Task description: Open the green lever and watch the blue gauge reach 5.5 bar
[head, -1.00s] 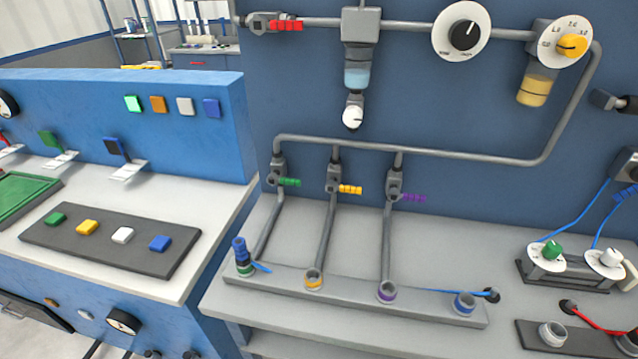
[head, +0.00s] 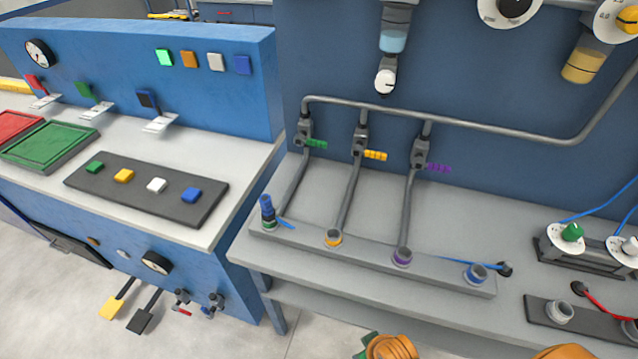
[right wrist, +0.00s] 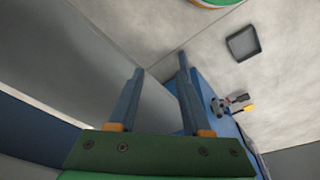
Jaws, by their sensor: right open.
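A green lever (head: 316,143) sits on the leftmost of three pipe valves on the blue back panel, its handle pointing right. Another green lever (head: 86,91) stands on the blue console at left. A blue fitting (head: 267,209) with a blue tag stands in the green-ringed port. I see no gauge that is clearly blue; a small white dial (head: 385,81) hangs below the blue-tinted bowl, too small to read. My right gripper (right wrist: 158,70) is open and empty in the right wrist view, apart from both levers. My left gripper is not in view.
The yellow valve (head: 375,155) and purple valve (head: 438,168) stand beside the green one. A port rail (head: 305,240) runs along the grey bench front. A button plate (head: 147,194) lies on the console. The bench behind the rail is mostly clear.

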